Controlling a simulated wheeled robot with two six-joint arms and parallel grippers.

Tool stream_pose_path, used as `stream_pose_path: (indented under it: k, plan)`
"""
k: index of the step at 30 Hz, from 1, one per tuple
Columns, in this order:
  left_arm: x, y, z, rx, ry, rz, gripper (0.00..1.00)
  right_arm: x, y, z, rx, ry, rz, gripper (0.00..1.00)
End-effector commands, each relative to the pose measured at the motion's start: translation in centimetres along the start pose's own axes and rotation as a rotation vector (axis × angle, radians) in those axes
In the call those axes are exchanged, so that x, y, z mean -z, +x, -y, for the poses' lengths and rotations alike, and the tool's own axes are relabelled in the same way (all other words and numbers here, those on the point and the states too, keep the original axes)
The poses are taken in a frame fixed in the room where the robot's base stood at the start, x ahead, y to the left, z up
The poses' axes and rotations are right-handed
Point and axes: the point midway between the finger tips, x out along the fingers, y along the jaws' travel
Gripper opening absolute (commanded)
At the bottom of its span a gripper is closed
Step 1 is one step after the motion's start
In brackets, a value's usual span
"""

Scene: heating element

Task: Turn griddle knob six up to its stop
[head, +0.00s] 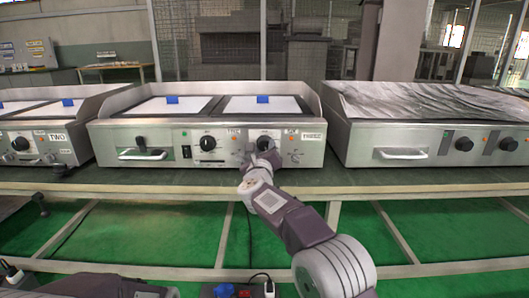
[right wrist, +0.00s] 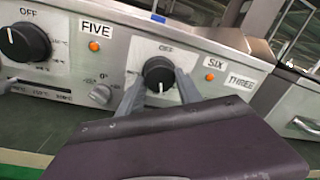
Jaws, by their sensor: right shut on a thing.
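Knob six (head: 265,143) is a round black dial on the front of the middle griddle (head: 220,155), beside the orange lamp and SIX label. In the right wrist view the knob (right wrist: 158,70) has OFF printed above it, and its white mark points downward. My right gripper (head: 262,158) reaches up to it from below. In the right wrist view its two grey fingers (right wrist: 160,86) stand on either side of the knob, shut on it. The knob's lower edge is close to the purple gripper body.
Knob five (head: 208,144) is to the left on the same panel, with a small grey dial (right wrist: 100,94) between the two. Another griddle (head: 420,145) stands right of the middle one, and griddle two (head: 40,145) stands left. The bench edge (head: 150,187) runs below the panels.

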Motion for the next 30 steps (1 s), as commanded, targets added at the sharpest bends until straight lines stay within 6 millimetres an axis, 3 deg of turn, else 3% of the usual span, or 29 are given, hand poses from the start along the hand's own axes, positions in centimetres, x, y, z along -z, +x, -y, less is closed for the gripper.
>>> stream_pose_path:
  k: [9, 24, 25, 27, 30]
  plan:
    - [-0.04, 0.4, 0.01, 0.0, 0.0, 0.0, 0.36, 0.2, 0.02, -0.11, -0.002, 0.093, -0.012, 0.01]
    - [-0.05, 0.42, 0.01, 0.0, 0.0, 0.0, 0.36, 0.2, 0.02, -0.13, -0.003, 0.107, -0.013, 0.01]
    - [-0.05, 0.42, 0.01, 0.0, 0.0, 0.0, 0.36, 0.21, 0.02, -0.13, -0.003, 0.107, -0.013, 0.47]
    - [-0.04, 0.42, 0.01, 0.0, 0.0, 0.0, 0.36, 0.19, 0.02, -0.12, -0.003, 0.107, -0.013, 0.63]
    - [-0.04, 0.41, 0.01, 0.0, 0.0, 0.0, 0.36, 0.13, 0.01, -0.1, -0.002, 0.107, -0.012, 0.63]
